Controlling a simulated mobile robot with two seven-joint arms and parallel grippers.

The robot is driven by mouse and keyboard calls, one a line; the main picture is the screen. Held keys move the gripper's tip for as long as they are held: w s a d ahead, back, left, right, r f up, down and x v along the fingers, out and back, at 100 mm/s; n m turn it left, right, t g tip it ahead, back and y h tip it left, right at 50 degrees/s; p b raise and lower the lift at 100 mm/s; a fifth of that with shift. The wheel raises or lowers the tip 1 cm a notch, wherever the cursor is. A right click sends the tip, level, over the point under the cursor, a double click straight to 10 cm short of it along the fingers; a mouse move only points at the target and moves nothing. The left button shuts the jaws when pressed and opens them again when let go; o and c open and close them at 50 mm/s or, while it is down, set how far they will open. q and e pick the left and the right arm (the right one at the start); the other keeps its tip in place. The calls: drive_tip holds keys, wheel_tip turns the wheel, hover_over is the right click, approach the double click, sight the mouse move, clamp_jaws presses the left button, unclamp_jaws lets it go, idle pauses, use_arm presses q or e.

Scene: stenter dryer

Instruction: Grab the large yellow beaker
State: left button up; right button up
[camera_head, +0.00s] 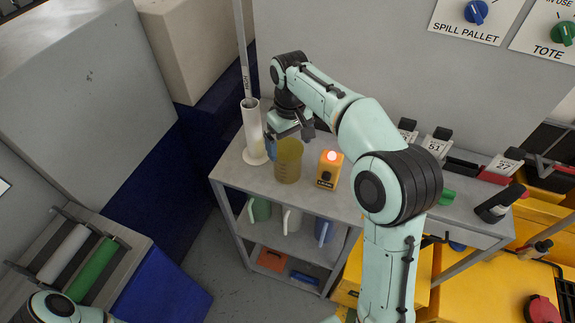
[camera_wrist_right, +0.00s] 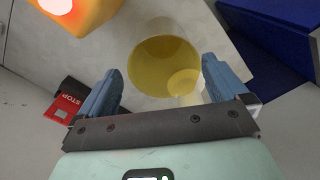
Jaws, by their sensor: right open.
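The large yellow beaker (camera_head: 288,162) is translucent and stands upright on the grey shelf top. My right gripper (camera_head: 289,137) is above and behind it, its blue fingers spread. In the wrist view the beaker (camera_wrist_right: 160,50) shows from above, between the two open blue fingers (camera_wrist_right: 161,69) and slightly ahead of them. No finger visibly closes on it; whether one touches it I cannot tell. Only part of my left arm shows, at the bottom left of the head view; its gripper is out of the picture.
An orange box (camera_head: 328,170) with a lit red lamp stands close right of the beaker. A tall white cylinder (camera_head: 252,130) stands close left. Green, white and blue jugs (camera_head: 291,219) sit on the shelf below. Rollers (camera_head: 92,270) are at the lower left.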

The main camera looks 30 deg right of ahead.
sight(287, 156)
drive_tip(key=shift+w+a+f+b, duration=0.15)
drive_tip(key=shift+f+b, duration=0.25)
drive_tip(key=shift+f, duration=2.3)
drive_tip(key=shift+a, duration=0.1)
drive_tip(key=c, duration=0.8)
